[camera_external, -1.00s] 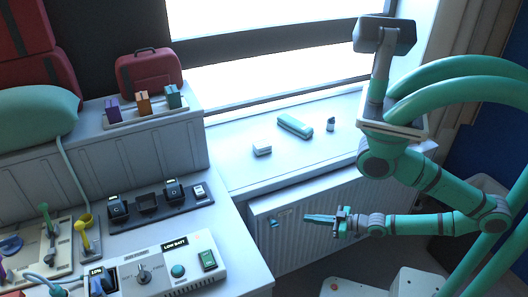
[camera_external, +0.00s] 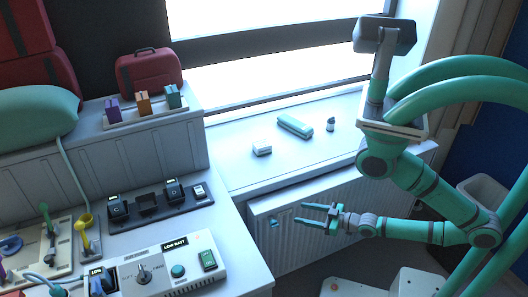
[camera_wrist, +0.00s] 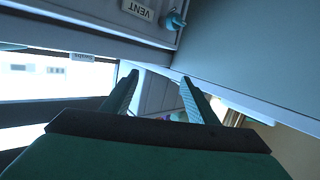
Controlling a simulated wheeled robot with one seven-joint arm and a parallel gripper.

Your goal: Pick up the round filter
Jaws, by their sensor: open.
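My gripper (camera_external: 299,213) is open and empty in front of the ribbed panel below the window ledge, its two fingers pointing left. In the wrist view my gripper (camera_wrist: 160,76) shows both fingers apart with nothing between them. No round filter can be told for certain. A flat blue rounded piece (camera_external: 11,245) lies on the pale board at the far left, well away from my gripper. It is too small to identify.
A ledge (camera_external: 235,183) holds a white box (camera_external: 262,149), a teal case (camera_external: 295,126) and a small bottle (camera_external: 331,124). The worktop at left carries a LOW BATT unit (camera_external: 160,272) and black holders (camera_external: 148,204). A VENT label (camera_wrist: 137,9) and teal knob (camera_wrist: 175,21) are near my fingers' view.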

